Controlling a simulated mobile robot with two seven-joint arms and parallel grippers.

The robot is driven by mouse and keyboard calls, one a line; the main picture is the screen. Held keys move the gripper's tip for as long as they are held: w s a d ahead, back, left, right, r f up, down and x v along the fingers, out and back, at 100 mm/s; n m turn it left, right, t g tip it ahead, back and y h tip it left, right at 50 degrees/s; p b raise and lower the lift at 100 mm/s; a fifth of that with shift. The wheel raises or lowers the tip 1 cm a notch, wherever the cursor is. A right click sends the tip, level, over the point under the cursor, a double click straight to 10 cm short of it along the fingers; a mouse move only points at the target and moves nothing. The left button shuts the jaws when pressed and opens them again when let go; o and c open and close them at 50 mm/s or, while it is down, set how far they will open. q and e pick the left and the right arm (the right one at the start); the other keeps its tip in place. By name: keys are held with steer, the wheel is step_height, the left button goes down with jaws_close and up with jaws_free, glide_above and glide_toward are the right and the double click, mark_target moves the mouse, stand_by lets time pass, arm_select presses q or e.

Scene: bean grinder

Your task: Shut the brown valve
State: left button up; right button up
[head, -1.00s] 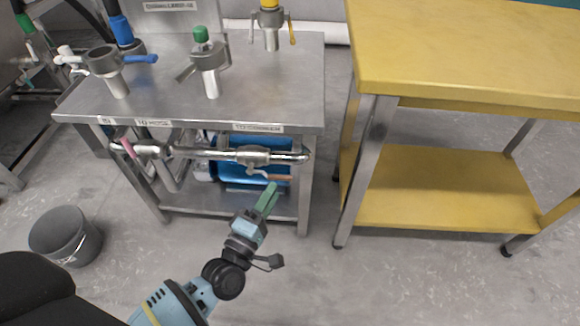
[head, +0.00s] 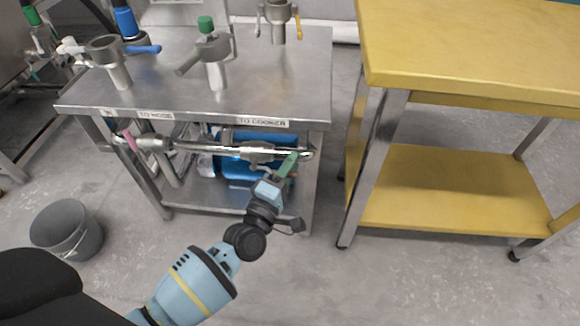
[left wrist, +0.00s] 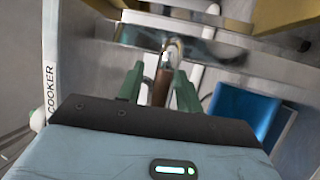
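The brown valve handle (left wrist: 160,88) shows in the left wrist view, between the two green fingers of my left gripper (left wrist: 158,72). The fingers are apart, with a gap visible on the handle's right side. In the head view my left gripper (head: 290,163) is at the right end of the horizontal metal pipe under the steel table, and it hides the brown handle. The valve's metal body (head: 257,153) sits on that pipe, just left of the fingers. My right gripper is not in view.
The steel table (head: 170,85) carries several upright valves with blue and green parts. A pink handle (head: 130,142) is at the pipe's left end. A blue container (head: 238,170) stands behind the pipe. A yellow-shelved table (head: 450,190) stands right, and a grey bucket (head: 65,230) left.

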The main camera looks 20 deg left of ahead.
arm_select(q)
steer(key=c, duration=0.6)
jaws_close()
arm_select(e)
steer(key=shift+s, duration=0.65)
